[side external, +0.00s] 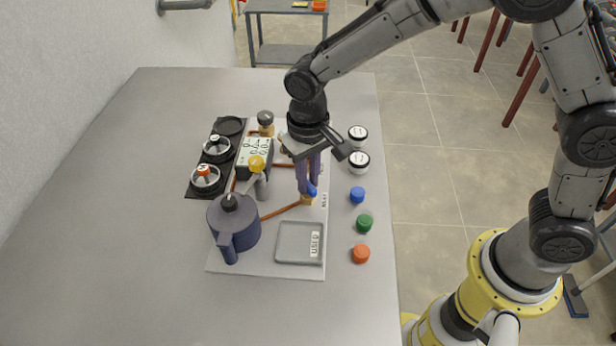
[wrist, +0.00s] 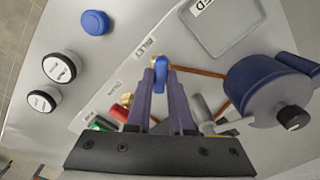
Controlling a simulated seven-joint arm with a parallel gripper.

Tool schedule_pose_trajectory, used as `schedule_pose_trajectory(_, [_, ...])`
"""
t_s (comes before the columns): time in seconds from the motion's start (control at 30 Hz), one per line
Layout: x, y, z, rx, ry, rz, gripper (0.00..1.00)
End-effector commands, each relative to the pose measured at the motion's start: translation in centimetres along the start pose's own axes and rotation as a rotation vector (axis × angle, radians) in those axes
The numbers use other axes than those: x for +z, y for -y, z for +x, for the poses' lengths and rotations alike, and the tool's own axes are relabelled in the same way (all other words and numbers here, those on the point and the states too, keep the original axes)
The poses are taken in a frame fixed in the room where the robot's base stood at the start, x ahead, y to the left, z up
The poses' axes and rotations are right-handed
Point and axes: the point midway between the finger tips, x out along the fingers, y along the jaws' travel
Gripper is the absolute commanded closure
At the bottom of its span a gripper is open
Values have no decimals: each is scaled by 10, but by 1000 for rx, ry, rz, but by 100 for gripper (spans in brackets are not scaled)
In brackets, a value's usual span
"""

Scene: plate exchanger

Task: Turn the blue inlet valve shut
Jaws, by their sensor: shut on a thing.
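The blue inlet valve handle (side external: 312,191) sits on a brass body (side external: 307,201) at the right side of the white base panel, beside the INLET label. In the wrist view the blue handle (wrist: 160,66) shows between the tips of the purple fingers. My gripper (side external: 309,186) points down at the valve, and its fingers are shut on the blue handle. The fingers hide part of the handle and the valve body, so the handle's exact angle is hard to tell. The inlet label (wrist: 149,46) is close to the handle in the wrist view.
A grey tray (side external: 284,257) marked USED lies in front. Blue (side external: 357,195), green (side external: 365,223) and orange (side external: 361,254) caps line the right. The table's left side is clear.

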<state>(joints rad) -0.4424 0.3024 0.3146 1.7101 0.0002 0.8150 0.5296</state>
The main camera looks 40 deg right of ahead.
Motion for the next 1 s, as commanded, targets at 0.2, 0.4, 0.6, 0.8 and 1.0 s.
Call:
schedule_pose_trajectory(0.2, [0,0,-1,-1,-2,204,100])
schedule_pose_trajectory(0.4, [-1,0,-1,-2,-2,384,100])
schedule_pose_trajectory(0.6, [-1,0,-2,-2,-3,534,100])
schedule_pose_trajectory(0.8, [-1,0,-2,-2,-2,639,100])
schedule_pose_trajectory(1.0, [-1,0,-2,-2,-2,695,100])
